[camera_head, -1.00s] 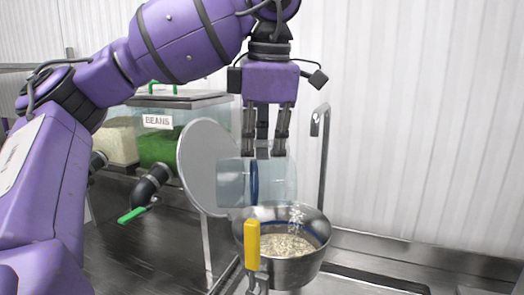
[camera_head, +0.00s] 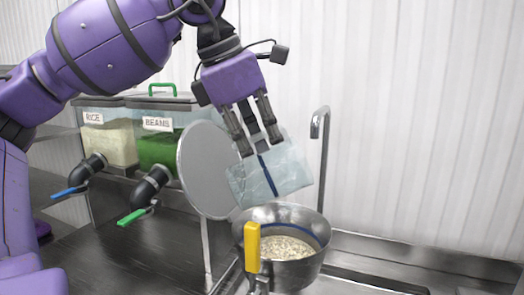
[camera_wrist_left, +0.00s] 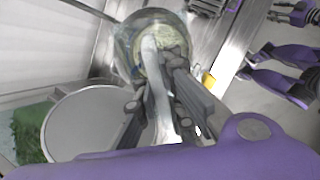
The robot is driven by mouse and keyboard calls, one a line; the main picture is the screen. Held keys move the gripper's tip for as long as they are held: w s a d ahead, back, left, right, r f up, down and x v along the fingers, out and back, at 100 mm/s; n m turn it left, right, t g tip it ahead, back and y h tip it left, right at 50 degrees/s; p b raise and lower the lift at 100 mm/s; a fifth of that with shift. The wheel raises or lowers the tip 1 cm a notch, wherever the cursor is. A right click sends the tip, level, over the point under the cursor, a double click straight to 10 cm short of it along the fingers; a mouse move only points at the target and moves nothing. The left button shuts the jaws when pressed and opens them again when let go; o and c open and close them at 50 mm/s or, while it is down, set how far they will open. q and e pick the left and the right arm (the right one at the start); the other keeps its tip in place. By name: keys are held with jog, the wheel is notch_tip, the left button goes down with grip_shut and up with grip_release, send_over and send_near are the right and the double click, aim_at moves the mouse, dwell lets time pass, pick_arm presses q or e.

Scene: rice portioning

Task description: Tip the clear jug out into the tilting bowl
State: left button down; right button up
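The clear jug (camera_head: 285,168) with a dark blue stripe is tilted in the air above the tilting bowl. No grains show clearly inside it. My left gripper (camera_head: 257,148) is shut on the jug from above; its fingers also show around a pale strip of the jug (camera_wrist_left: 158,95) in the left wrist view. The metal tilting bowl (camera_head: 316,262) has a yellow handle (camera_head: 252,246) and holds pale grains (camera_head: 284,247). My right gripper (camera_wrist_left: 290,14) shows only small at the upper right edge of the left wrist view, its opening unclear.
A grey round disc (camera_head: 207,170) stands just left of the jug. Rice (camera_head: 118,142) and beans (camera_head: 160,147) dispensers with blue and green tap levers stand behind at left. A bent metal post (camera_head: 321,150) rises right of the bowl. The dark counter at left is clear.

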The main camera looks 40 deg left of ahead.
pick_arm(q)
jog(key=shift+s+a+t+h, duration=0.1)
jog(key=shift+a+t+h, duration=0.05)
jog(key=shift+t+h, duration=0.25)
jog(key=shift+d+r+t+h, duration=0.2)
jog(key=shift+r+t+h, duration=0.3)
jog(key=shift+t+h, duration=0.35)
jog(key=shift+r+n+t+h, duration=0.4)
jog(key=shift+r+t+h, duration=0.1)
jog(key=shift+t+h, duration=0.5)
notch_tip(320, 180, up, 2)
jog(key=t+h, duration=0.3)
jog(key=t, duration=0.1)
jog(key=shift+d+n, duration=0.1)
jog(key=shift+n, duration=0.2)
jog(key=shift+w+t+h, duration=0.2)
jog(key=shift+t+h, duration=0.15)
jog(key=shift+t+b, duration=0.3)
jog(key=shift+b, duration=0.45)
jog(key=shift+r+h, duration=0.1)
jog(key=shift+h, duration=0.2)
jog(key=shift+r, duration=0.1)
pick_arm(e)
jog(key=shift+g, duration=0.4)
jog(key=s+f, duration=0.2)
jog(key=f, duration=0.1)
jog(key=shift+s, duration=0.4)
jog(key=shift+r, duration=0.1)
